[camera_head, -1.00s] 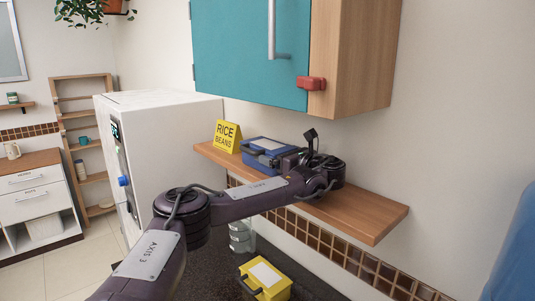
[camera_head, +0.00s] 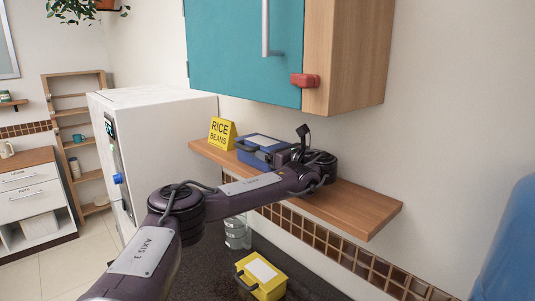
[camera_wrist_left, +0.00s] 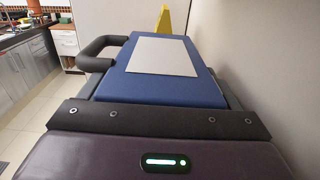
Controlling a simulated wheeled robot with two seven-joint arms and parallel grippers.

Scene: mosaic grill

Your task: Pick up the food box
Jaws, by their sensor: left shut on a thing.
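The blue food box (camera_head: 262,147), with a pale label on its lid and a dark handle, is at the wooden wall shelf; I cannot tell whether it rests on it or is just clear of it. My left gripper (camera_head: 284,157) is shut on the box's right end, its fingers partly hidden by the wrist. In the left wrist view the blue box (camera_wrist_left: 115,80) extends straight ahead of the gripper (camera_wrist_left: 160,118), its handle at the left. My right gripper is not in view.
The shelf (camera_head: 360,212) is bare to the right. A yellow "RICE BEANS" sign (camera_head: 221,133) stands left of the box. A teal cabinet (camera_head: 240,50) hangs above. A yellow box (camera_head: 262,278) and a clear container (camera_head: 236,236) are on the dark counter below.

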